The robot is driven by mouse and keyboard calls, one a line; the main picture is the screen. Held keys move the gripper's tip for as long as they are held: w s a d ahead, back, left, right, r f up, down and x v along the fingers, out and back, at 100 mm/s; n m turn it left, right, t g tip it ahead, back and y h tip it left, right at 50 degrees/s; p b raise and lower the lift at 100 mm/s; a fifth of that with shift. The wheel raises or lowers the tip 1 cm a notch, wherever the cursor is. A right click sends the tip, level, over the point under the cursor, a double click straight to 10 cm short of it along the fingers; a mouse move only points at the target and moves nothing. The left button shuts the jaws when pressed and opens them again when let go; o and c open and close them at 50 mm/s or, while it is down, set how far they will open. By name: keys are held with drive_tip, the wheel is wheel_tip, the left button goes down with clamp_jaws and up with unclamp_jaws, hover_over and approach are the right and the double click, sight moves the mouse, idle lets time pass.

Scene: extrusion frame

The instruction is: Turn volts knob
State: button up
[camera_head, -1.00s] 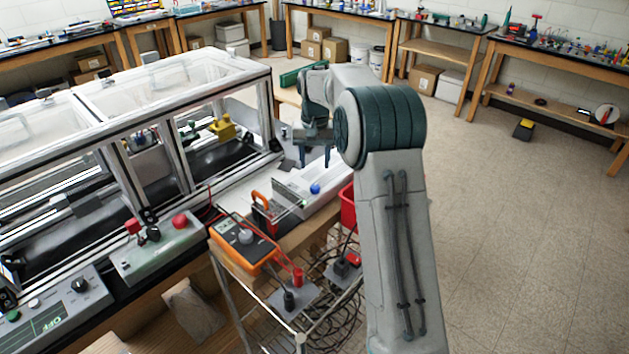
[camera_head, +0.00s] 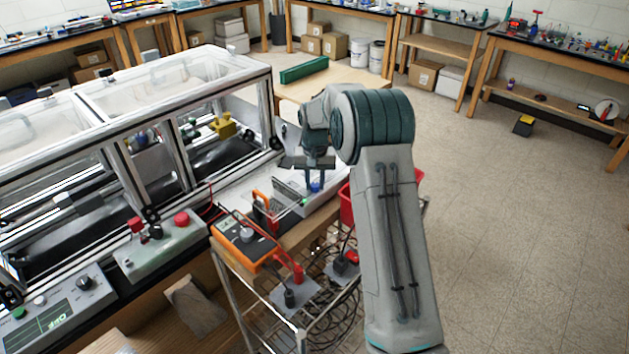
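No label is readable, so I cannot confirm which knob is volts. My gripper (camera_head: 316,181) points down at the blue knob, with its two dark fingers apart and the knob showing between their tips. I cannot tell whether the fingers touch it. The gripper hides part of the box behind the knob.
An orange multimeter (camera_head: 246,238) lies left of the power supply, with red leads. A framed machine enclosure (camera_head: 205,85) and a control box (camera_head: 158,247) stand further left. A red bin (camera_head: 347,205) is close on the right. Open floor (camera_head: 520,230) lies right of my arm.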

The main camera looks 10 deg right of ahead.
drive_tip(key=shift+n, duration=0.3)
drive_tip(key=n+b, duration=0.2)
drive_tip(key=n, duration=0.1)
drive_tip(key=shift+f+n, duration=0.1)
drive_tip(key=shift+n, duration=0.3)
drive_tip(key=n, duration=0.5)
drive_tip(key=shift+n+b, duration=0.3)
drive_tip(key=shift+b, duration=0.1)
drive_tip(key=n, duration=0.9)
drive_tip(key=shift+n, duration=0.5)
drive_tip(key=o, duration=1)
